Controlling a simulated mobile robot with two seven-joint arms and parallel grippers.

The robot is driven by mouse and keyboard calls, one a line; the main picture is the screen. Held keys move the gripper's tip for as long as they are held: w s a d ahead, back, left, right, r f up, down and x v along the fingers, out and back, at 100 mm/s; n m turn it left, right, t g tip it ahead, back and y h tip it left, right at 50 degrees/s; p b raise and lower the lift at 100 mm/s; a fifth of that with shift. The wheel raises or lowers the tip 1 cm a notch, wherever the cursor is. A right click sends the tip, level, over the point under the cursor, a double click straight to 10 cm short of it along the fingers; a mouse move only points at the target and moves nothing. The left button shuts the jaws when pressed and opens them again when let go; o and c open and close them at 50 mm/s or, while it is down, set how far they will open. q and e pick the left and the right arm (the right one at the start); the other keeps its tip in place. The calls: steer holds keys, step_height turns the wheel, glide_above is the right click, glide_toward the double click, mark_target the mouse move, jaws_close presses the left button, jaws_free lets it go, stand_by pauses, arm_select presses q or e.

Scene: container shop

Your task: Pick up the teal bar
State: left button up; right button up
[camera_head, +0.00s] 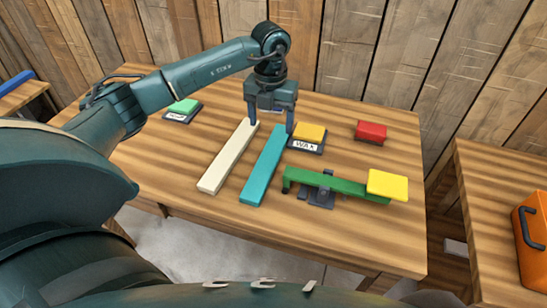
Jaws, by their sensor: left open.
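The teal bar (264,166) lies flat on the wooden table, running from near the middle toward the front edge. A cream bar (228,158) lies beside it on the left, roughly parallel and apart from it. My left gripper (270,130) is open and points down over the far ends of the two bars. One finger shows at the far end of the cream bar and the other just right of the teal bar's far end. I cannot tell its exact height above the table. My right gripper is not in view.
A green beam on a pivot (322,182) carries a yellow block (387,185) on its right end. An orange block on a pad marked WAX (308,137) stands right of the gripper. A red block (371,131) and a green block (184,106) are farther off. An orange case (532,240) sits right.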

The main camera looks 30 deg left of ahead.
arm_select(q)
glide_above(269, 156)
steer(key=f, duration=0.5)
steer(key=shift+w+f, duration=0.15)
steer(key=shift+w, duration=0.25)
steer(key=shift+s+f+p, duration=0.15)
steer(key=shift+f+p, duration=0.2)
steer(key=shift+f, duration=1)
steer(key=shift+s+f+p, duration=0.15)
steer(key=shift+f+p, duration=0.15)
steer(key=shift+f, duration=1.05)
steer(key=shift+c, duration=0.2)
steer(key=c, duration=1.2)
